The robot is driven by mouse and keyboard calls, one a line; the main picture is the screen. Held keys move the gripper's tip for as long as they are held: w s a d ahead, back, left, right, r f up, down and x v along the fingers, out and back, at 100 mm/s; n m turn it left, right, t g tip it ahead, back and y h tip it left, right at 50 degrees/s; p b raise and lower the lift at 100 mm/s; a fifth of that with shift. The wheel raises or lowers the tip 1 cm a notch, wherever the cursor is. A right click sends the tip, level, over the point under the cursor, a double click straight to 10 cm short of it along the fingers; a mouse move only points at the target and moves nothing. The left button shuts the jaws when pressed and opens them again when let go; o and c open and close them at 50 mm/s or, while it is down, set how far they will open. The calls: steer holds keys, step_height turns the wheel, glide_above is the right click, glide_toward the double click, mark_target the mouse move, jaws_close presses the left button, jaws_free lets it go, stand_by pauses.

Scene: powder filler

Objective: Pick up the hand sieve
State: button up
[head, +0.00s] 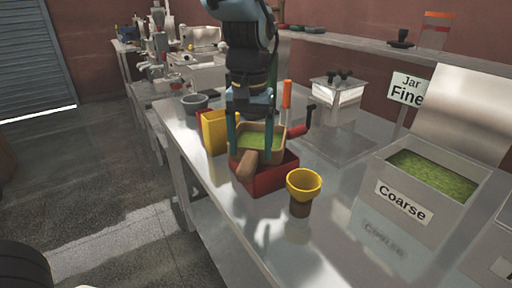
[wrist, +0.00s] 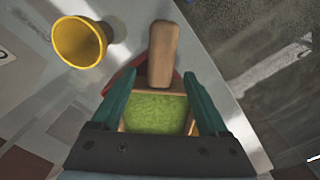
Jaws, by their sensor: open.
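The hand sieve is a tan wooden frame (head: 246,172) with a thick wooden handle and green powder inside. It sits on or in a red container (head: 272,182) on the metal table. In the wrist view its handle (wrist: 163,52) points away from my gripper, and the green powder lies between my fingers. My gripper (head: 254,142) is open, pointing down, with one teal finger on each side of the sieve frame. It also shows in the wrist view (wrist: 160,78). I cannot tell whether the fingers touch the frame.
A yellow funnel (head: 304,184) on a brown jar stands just right of the red container. A yellow box (head: 213,133) and a grey bowl (head: 194,103) stand behind left. A bin labelled Coarse (head: 402,208) is at right. The table's left edge is close.

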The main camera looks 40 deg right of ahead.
steer(key=shift+a+f, duration=0.1)
steer(key=shift+f, duration=1.35)
steer(key=shift+c, duration=0.3)
jaws_close()
